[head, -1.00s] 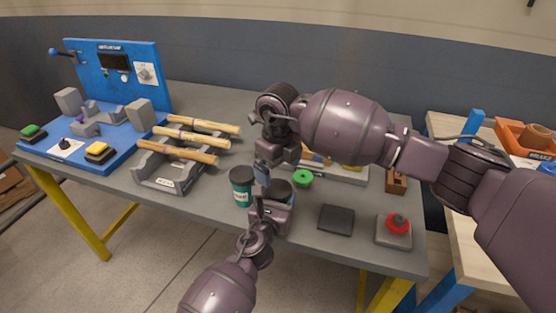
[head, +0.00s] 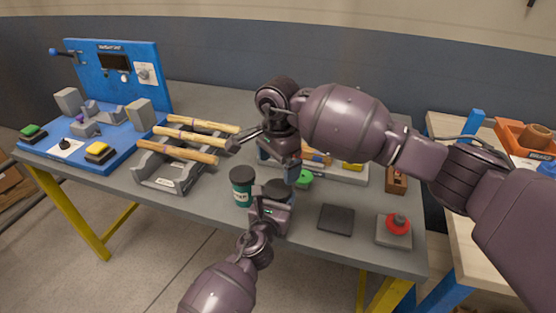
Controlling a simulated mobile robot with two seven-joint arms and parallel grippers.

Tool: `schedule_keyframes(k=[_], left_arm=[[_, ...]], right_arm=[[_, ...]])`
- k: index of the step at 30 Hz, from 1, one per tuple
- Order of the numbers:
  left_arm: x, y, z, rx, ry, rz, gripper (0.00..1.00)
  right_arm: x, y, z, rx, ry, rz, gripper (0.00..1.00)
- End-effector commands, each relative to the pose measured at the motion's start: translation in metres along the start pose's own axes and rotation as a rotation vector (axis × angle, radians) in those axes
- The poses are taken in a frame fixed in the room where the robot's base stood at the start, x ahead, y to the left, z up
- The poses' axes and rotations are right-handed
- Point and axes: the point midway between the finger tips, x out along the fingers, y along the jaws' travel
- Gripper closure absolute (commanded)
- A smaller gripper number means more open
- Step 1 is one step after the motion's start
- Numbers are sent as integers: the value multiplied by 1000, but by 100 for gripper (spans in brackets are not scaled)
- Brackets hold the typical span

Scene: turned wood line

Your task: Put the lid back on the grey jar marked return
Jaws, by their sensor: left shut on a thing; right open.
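The grey jar (head: 279,187) stands near the front of the table, mostly hidden behind my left gripper; its marking is not visible. My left gripper (head: 271,203) is shut on it from the front. My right gripper (head: 292,176) is open and empty, pointing down just behind and right of the jar. A small round green piece (head: 305,179), which may be the lid, lies on the table right beside the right gripper's fingers, partly covered by them. I cannot tell whether the fingers touch it.
A teal jar with a black lid (head: 241,188) stands close left of the grey jar. A rack (head: 167,178) with wooden-handled tools is farther left. A dark square pad (head: 336,219) and a red button box (head: 394,233) are at right. A tray (head: 352,174) lies behind.

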Motion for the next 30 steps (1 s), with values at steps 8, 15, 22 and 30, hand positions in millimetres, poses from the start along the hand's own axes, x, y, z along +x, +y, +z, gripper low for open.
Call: schedule_keyframes(k=[8, 15, 22, 30], left_arm=[[0, 0, 0, 0, 0, 0, 100], [0, 0, 0, 0, 0, 0, 100], [0, 0, 0, 0, 0, 0, 100], [0, 0, 0, 0, 0, 0, 100]], right_arm=[[-4, 0, 0, -369, -2, -1, 6], [-5, 0, 0, -571, -2, -1, 6], [-6, 0, 0, -619, -2, -1, 6], [-5, 0, 0, -618, -2, -1, 6]])
